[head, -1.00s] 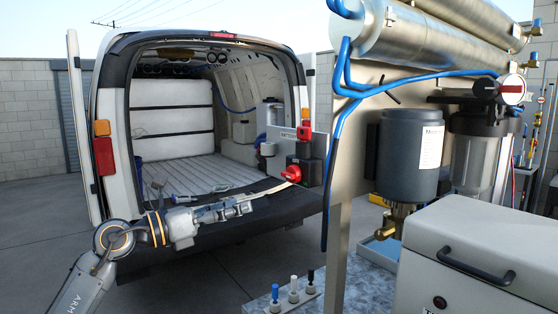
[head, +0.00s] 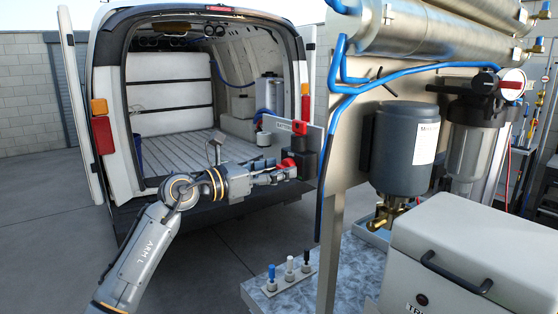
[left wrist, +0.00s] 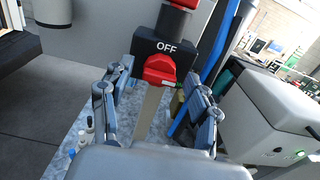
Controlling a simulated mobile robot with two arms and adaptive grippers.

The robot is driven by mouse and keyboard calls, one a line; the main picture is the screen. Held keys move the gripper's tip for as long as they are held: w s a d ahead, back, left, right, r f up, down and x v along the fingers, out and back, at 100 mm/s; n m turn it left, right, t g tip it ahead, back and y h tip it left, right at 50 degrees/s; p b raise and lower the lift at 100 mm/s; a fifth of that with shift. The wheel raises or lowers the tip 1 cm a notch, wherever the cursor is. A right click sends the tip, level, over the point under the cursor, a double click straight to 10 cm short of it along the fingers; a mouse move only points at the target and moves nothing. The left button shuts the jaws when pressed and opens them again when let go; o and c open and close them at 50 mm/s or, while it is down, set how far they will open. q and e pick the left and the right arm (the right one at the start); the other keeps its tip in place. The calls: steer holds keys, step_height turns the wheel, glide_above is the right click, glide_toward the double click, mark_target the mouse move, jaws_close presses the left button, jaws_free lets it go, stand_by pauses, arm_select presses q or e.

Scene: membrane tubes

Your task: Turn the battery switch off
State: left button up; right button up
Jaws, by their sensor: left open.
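The battery switch is a dark block (head: 304,148) on a plate by the van's open rear, with a red knob (head: 288,162) on its front. In the left wrist view the red knob (left wrist: 160,69) is below the white word OFF on the black block (left wrist: 143,46). My left gripper (head: 279,175) is at the knob in the head view. In the left wrist view the fingers of my left gripper (left wrist: 157,88) are apart, one on each side of the knob's line. I cannot tell whether they touch it. My right gripper is not in view.
A second red part (head: 299,127) sits above the switch. The metal panel (head: 345,130) with a blue hose stands close to the right. A marbled bench (head: 350,268) holds several small capped posts, and a beige case (head: 450,240) stands at right. The van floor (head: 190,155) is mostly clear.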

arm_select(q)
steer(key=shift+w+d, duration=0.25)
steer(key=shift+d, duration=0.2)
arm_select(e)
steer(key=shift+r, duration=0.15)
arm_select(q)
steer(key=shift+c, duration=0.2)
steer(key=shift+a, duration=0.1)
steer(key=c, duration=1.1)
steer(key=shift+c, duration=0.2)
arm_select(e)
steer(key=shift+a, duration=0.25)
